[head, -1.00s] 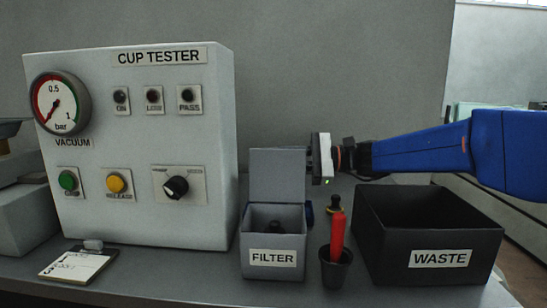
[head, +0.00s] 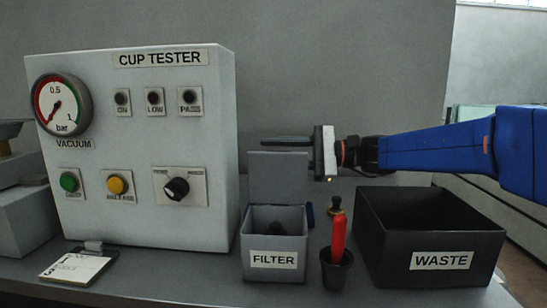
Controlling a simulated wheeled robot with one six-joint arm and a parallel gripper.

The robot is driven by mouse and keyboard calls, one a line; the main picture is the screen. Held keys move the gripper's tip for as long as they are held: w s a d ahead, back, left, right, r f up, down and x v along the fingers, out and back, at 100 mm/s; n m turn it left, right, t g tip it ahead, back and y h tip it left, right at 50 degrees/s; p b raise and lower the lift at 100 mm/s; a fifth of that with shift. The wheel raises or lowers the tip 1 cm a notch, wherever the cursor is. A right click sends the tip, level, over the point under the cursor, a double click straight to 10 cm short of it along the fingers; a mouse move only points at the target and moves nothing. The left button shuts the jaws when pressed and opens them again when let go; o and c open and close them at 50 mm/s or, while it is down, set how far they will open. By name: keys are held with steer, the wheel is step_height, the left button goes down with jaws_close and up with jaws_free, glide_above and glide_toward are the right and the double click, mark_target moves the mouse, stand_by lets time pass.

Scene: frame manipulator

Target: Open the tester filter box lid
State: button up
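The filter box (head: 250,262) is a small grey box labelled FILTER, between the cup tester and the waste bin.
The white CUP TESTER panel (head: 140,215) stands close on the left. A red-handled tool (head: 338,232) stands in a dark cup (head: 336,270) right of the box. A black WASTE bin (head: 375,235) is further right. A clipboard (head: 78,268) lies front left.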

steer(key=shift+f, duration=0.25)
steer(key=shift+d, duration=0.1)
steer(key=d, duration=1.7)
steer(key=shift+s+d, duration=0.15)
steer(key=shift+s, duration=0.1)
